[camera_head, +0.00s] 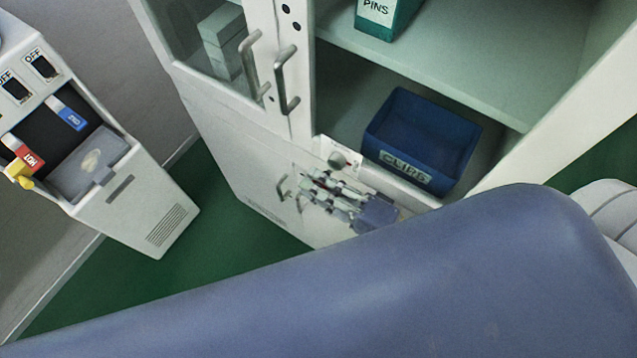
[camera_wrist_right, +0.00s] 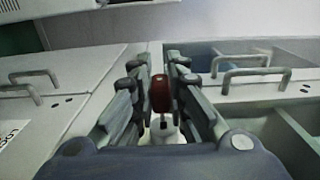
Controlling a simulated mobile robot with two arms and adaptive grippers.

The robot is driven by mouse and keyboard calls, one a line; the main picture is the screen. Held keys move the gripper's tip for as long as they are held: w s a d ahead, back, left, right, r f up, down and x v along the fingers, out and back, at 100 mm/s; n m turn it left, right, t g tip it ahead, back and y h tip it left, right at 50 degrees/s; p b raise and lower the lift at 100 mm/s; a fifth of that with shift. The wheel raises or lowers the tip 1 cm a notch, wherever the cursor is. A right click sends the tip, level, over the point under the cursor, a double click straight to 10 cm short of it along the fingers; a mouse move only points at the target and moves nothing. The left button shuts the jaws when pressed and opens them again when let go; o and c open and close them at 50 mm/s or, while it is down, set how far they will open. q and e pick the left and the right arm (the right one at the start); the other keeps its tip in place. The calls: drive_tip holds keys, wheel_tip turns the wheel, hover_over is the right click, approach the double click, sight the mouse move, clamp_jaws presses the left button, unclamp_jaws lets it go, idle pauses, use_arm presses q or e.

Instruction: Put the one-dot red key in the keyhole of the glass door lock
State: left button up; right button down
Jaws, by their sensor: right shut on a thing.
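My right gripper (camera_head: 316,188) is in front of the white cabinet's lower part, below the open shelf. In the right wrist view its fingers (camera_wrist_right: 160,82) are shut on the red key (camera_wrist_right: 160,92), whose red head stands between them. Below the head a thin shank and a pale round piece (camera_wrist_right: 165,130) show; I cannot tell whether they touch. The dots on the key cannot be made out. The glass door (camera_head: 205,45) is at upper left, with a bar handle. A round metal piece (camera_head: 338,160) on a white plate is just above the gripper; I cannot tell which lock it is.
A blue bin (camera_head: 425,135) marked as clips stands on the lower shelf, and a green pins box (camera_head: 385,18) above. A white dispenser (camera_head: 135,195) stands at left. Bar handles (camera_head: 286,80) stick out from the cabinet. My blue arm hides the foreground.

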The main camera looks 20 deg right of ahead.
drive_tip(key=shift+p, duration=0.9)
idle(1.0)
drive_tip(key=shift+w+d, duration=0.85)
drive_tip(key=shift+d, duration=0.25)
idle(0.4)
drive_tip(key=c, duration=1.5)
unclamp_jaws()
drive_tip(key=v, duration=1.2)
drive_tip(key=shift+d, duration=0.1)
